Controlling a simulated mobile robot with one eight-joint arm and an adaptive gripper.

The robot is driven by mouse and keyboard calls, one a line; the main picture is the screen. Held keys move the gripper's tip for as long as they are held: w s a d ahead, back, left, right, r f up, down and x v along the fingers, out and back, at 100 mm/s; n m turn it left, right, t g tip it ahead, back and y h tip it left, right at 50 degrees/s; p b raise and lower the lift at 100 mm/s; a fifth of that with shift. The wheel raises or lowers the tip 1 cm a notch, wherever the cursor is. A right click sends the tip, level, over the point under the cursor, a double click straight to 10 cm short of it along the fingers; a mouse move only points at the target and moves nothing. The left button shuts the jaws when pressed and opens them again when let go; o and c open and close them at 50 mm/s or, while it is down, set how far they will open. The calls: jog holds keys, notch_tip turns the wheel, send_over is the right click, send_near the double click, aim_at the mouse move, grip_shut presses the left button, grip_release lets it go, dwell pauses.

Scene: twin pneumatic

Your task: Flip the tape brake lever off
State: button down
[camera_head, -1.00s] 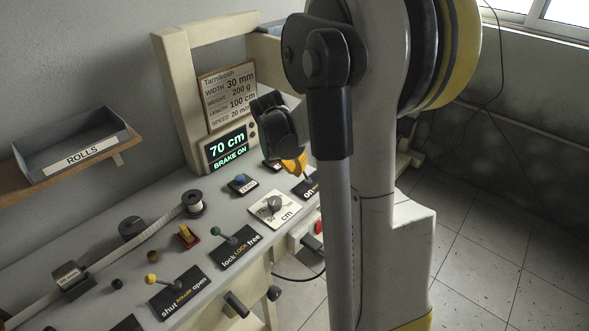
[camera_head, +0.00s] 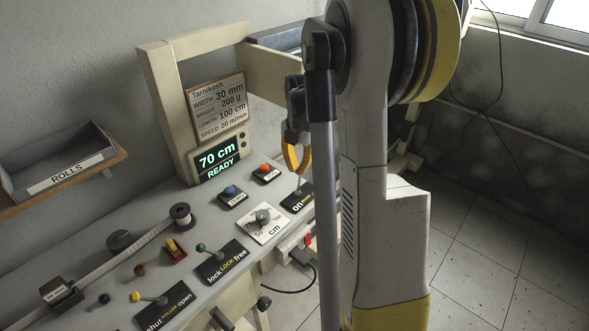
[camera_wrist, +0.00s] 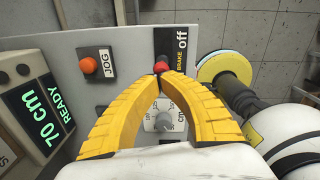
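The tape brake lever shows in the wrist view as a red knob (camera_wrist: 161,63) beside a black label plate (camera_wrist: 182,62) reading "BRAKE off". The "on" end of that plate (camera_head: 296,199) shows in the head view; my arm hides the rest. My gripper (camera_wrist: 162,74) has its yellow fingers brought together, tips at or just short of the knob; I cannot tell whether they touch it. In the head view my gripper (camera_head: 297,168) is above the panel, left of my arm. The display (camera_head: 217,159) reads "70 cm" and "READY".
A orange-red JOG button (camera_wrist: 89,65) and a blue button (camera_head: 230,190) sit nearby. A dial plate (camera_head: 275,229) lies near the brake plate. Green (camera_head: 201,247) and yellow (camera_head: 134,297) knobbed levers stand further left. A cream post frame (camera_head: 160,95) rises behind.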

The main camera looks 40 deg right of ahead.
jog(key=shift+w+d, duration=0.1)
jog(key=shift+d, duration=0.85)
dwell(0.8)
